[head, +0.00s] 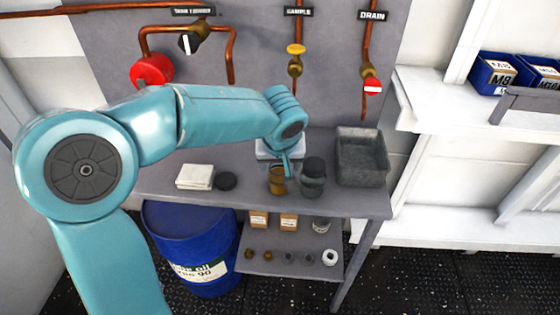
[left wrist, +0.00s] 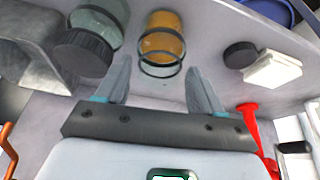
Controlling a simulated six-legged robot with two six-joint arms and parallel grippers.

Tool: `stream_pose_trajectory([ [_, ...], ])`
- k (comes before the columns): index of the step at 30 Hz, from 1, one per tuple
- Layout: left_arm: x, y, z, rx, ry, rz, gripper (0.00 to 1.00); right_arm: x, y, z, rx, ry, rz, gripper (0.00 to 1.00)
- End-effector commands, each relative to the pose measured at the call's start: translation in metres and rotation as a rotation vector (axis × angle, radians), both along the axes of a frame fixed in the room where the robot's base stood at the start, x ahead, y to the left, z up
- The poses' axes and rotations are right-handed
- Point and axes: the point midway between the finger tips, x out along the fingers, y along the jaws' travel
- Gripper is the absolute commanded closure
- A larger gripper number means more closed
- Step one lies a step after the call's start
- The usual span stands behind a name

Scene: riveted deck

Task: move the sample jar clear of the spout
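The sample jar (head: 277,182) is clear glass with amber oil and stands on the grey bench. It has no lid on; its open rim shows in the left wrist view (left wrist: 162,42). My left gripper (head: 286,165) is over the jar's top in the head view. In the left wrist view the gripper (left wrist: 158,68) is open, its fingers apart and empty, the jar just beyond and between their tips. The sample line (head: 295,68) with a yellow handle comes down the back panel; my arm hides its lower end, the spout. My right gripper is not in view.
A dark-lidded jar (head: 312,178) stands close right of the sample jar. A grey bin (head: 362,158) is at the bench's right end. A black lid (head: 226,181) and folded white cloth (head: 195,177) lie left, with bare bench between lid and jar. A blue drum (head: 190,245) stands below.

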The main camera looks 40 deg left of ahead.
Motion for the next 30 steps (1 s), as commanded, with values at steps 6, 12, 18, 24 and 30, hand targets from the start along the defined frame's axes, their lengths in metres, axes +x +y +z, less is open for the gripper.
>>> stream_pose_trajectory([
  [6, -0.003, -0.003, 0.017, 0.002, -0.004, 0.001, 0.33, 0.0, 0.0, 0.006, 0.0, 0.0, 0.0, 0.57],
  [12, -0.018, -0.015, 0.061, 0.0, -0.005, -0.002, 0.33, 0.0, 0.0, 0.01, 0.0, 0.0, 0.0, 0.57],
  [18, -0.029, -0.025, 0.098, -0.001, -0.003, -0.002, 0.33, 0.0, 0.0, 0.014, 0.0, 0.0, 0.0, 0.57],
  [24, -0.035, -0.029, 0.113, -0.001, 0.0, -0.001, 0.33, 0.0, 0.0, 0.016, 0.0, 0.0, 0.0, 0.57],
  [30, -0.036, -0.029, 0.114, -0.001, 0.002, -0.001, 0.33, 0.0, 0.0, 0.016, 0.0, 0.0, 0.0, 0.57],
])
